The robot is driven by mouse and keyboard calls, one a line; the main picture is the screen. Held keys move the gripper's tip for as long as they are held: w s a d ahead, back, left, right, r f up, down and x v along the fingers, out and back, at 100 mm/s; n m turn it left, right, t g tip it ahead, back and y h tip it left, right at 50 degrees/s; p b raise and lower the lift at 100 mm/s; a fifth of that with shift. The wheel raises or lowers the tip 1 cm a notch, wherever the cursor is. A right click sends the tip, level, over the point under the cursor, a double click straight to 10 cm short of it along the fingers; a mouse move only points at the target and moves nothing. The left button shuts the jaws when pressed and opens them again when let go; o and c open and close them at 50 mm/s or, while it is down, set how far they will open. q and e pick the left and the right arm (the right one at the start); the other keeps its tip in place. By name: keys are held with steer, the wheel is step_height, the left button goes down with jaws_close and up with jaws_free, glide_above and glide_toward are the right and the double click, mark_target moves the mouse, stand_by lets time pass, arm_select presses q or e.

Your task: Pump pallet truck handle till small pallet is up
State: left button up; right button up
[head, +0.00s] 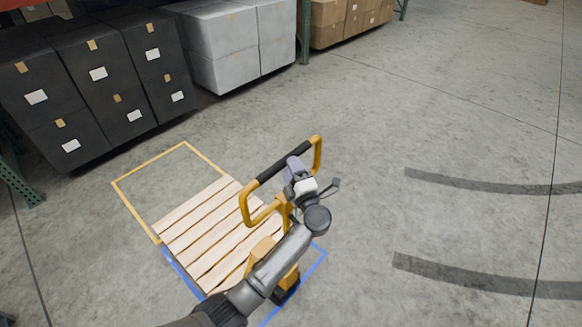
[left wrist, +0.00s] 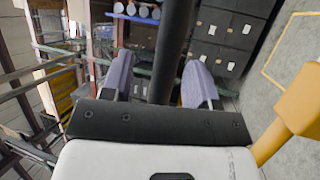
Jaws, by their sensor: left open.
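The small wooden pallet (head: 200,222) lies low at the floor, with the yellow pallet truck (head: 262,247) at its near right end. The truck's handle (head: 245,208) is a yellow loop with a black grip bar, raised above the truck. My left gripper (head: 292,165) is at the right part of the grip bar. In the left wrist view the black bar (left wrist: 172,50) runs between the two purple fingers (left wrist: 158,78), which are apart with gaps on both sides. Whether the pallet is off the floor is hard to tell. My right gripper is out of view.
A yellow floor outline (head: 150,165) extends beyond the pallet, and a blue one (head: 313,262) runs around the truck's end. Black boxes (head: 75,85) and grey boxes (head: 225,45) stand behind. The floor to the right is clear.

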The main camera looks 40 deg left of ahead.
arm_select(q)
steer(key=shift+w+a, duration=0.1)
steer(key=shift+a, duration=0.15)
